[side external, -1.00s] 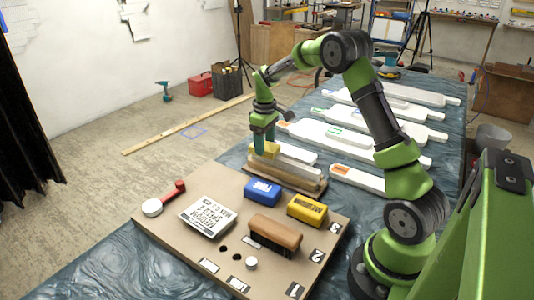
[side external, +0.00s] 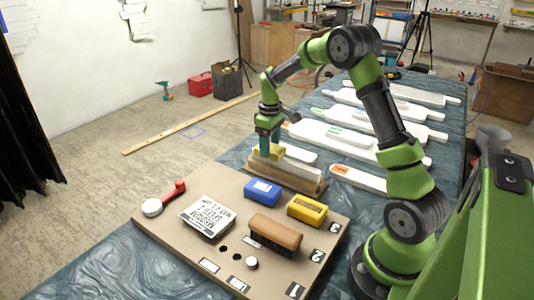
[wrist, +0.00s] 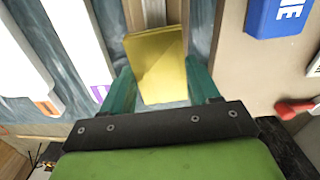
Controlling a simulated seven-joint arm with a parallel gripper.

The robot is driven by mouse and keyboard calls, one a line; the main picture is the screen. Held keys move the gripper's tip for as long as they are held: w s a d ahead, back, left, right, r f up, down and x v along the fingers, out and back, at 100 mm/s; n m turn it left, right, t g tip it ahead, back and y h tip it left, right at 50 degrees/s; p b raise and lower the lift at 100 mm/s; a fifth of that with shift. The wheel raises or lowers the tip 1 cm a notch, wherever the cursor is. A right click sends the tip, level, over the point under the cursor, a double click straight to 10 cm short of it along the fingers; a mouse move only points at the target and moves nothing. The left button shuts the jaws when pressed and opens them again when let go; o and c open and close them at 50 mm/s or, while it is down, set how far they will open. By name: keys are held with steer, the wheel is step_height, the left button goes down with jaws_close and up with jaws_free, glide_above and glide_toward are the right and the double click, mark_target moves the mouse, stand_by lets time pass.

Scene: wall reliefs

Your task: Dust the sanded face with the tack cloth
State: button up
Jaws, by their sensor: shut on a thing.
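My gripper (side external: 270,146) is shut on a yellow tack cloth (side external: 275,153), at the far left end of a pale bar (side external: 298,170) lying in a wooden holder (side external: 312,187). In the side view the cloth is at the bar's upper face; I cannot tell whether it presses on it. The wrist view shows the folded cloth (wrist: 158,62) between the two teal fingers (wrist: 163,88), covering part of the bar. The bar's pale face (wrist: 153,13) shows beyond the cloth.
A tan board holds a blue block (side external: 262,191), a yellow block (side external: 307,209), a wooden brush (side external: 275,232), a labelled tin (side external: 207,216) and a red-handled tool (side external: 165,200). Several white paddle-like pieces (side external: 335,137) lie behind on the blue-grey table.

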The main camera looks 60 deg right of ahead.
steer(key=shift+s, duration=7.6)
steer(key=shift+s+r, duration=0.15)
steer(key=shift+r, duration=0.45)
steer(key=shift+s+r, duration=0.15)
steer(key=shift+r, duration=3.3)
